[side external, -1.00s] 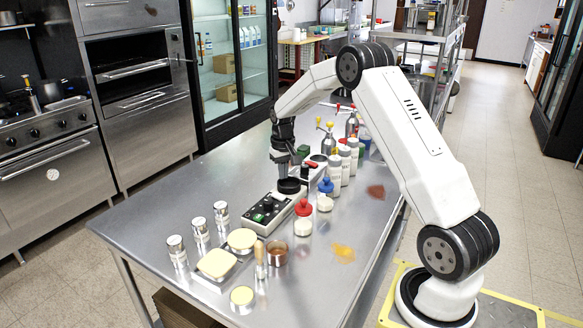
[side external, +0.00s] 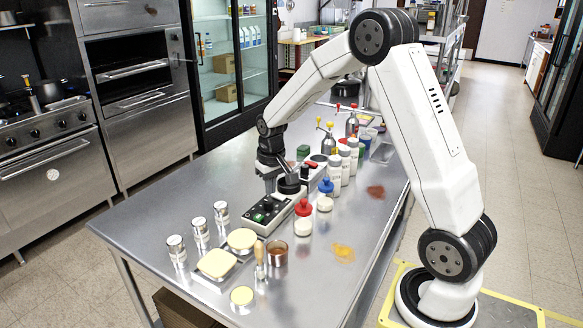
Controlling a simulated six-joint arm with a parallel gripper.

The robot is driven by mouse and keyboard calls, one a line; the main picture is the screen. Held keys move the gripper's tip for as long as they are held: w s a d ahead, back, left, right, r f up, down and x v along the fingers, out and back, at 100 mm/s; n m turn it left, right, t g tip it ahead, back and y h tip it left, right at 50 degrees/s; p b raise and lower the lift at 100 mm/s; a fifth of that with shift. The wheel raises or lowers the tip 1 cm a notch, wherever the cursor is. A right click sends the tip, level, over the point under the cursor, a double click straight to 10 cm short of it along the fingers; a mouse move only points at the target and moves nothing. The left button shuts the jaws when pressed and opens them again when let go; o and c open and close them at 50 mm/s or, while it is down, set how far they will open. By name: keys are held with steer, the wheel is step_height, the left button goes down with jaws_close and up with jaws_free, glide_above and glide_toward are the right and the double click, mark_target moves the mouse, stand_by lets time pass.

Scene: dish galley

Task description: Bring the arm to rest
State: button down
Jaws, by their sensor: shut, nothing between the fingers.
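My gripper (side external: 270,187) points down over the left part of the steel table (side external: 165,205), close above or beside the grey control box (side external: 268,214). Its fingers are together and I see nothing held in them. The box has a dark top panel with a green button and a round black knob (side external: 289,184) just right of my gripper. A lever with a red end (side external: 309,164) stands behind the knob. Whether the fingertips touch the box cannot be told from this view.
Bottles with a red cap (side external: 303,222) and a blue cap (side external: 326,200) stand right of the box, with several white bottles (side external: 334,176) behind. Metal shakers (side external: 177,252), pale-topped tubs (side external: 216,264), a brush (side external: 259,262) and a copper cup (side external: 277,254) fill the front. The table's left side is clear.

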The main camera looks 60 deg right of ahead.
steer(key=s+a+n+t, duration=0.1)
steer(key=s+a+n, duration=0.2)
steer(key=s+a, duration=1.2)
steer(key=shift+s+n+t, duration=0.15)
steer(key=shift+n+t, duration=0.15)
steer(key=shift+n, duration=0.1)
